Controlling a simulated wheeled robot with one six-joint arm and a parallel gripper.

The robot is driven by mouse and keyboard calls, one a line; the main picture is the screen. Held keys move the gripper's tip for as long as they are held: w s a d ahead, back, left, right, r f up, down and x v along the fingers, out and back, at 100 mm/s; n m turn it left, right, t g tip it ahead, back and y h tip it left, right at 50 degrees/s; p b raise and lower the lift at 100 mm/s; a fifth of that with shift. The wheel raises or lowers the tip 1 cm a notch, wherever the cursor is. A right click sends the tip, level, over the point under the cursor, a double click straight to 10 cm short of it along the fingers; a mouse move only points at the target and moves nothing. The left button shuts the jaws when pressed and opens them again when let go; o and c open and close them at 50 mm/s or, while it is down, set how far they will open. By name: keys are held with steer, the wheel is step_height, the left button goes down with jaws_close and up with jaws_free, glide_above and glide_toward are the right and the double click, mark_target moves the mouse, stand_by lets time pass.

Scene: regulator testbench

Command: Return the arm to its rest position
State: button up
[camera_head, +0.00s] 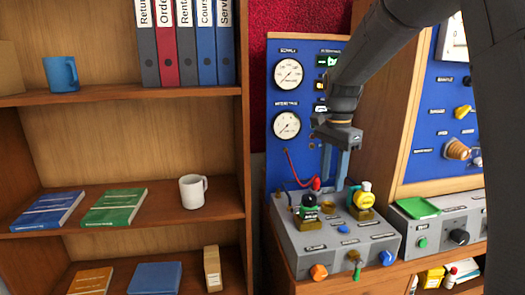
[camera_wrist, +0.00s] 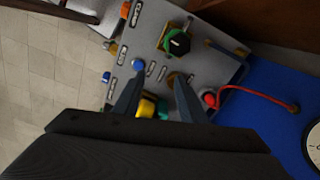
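My gripper (camera_head: 334,184) hangs fingers down above the grey regulator bench (camera_head: 310,245), in front of the blue gauge panel (camera_head: 290,90). In the wrist view its two fingers (camera_wrist: 157,78) are apart, with nothing clamped between them. A yellow-topped regulator (camera_head: 363,195) stands just right of the fingertips in the head view. In the wrist view a yellow part (camera_wrist: 148,106) shows between and behind the fingers, partly hidden by the gripper. A green-and-black regulator (camera_head: 309,205) stands to the left on the bench; its knob (camera_wrist: 176,42) is clear of the fingers.
A red hose (camera_head: 297,175) runs from the panel to a red fitting (camera_head: 316,184) close to the gripper. Orange, green and blue knobs line the bench front. A wooden shelf (camera_head: 120,228) with books and a white mug (camera_head: 192,191) stands left. A second bench (camera_head: 445,230) stands right.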

steer(key=s+f+n, duration=0.6)
steer(key=s+f, duration=0.1)
steer(key=s, duration=0.5)
steer(key=s+f+n+t, duration=0.1)
steer(key=s+f+n, duration=0.5)
steer(key=s, duration=0.5)
steer(key=shift+s+f+n, duration=0.3)
steer(key=shift+s+f, duration=0.05)
steer(key=shift+f, duration=0.15)
steer(key=shift+c, duration=0.9)
steer(key=shift+d, duration=0.15)
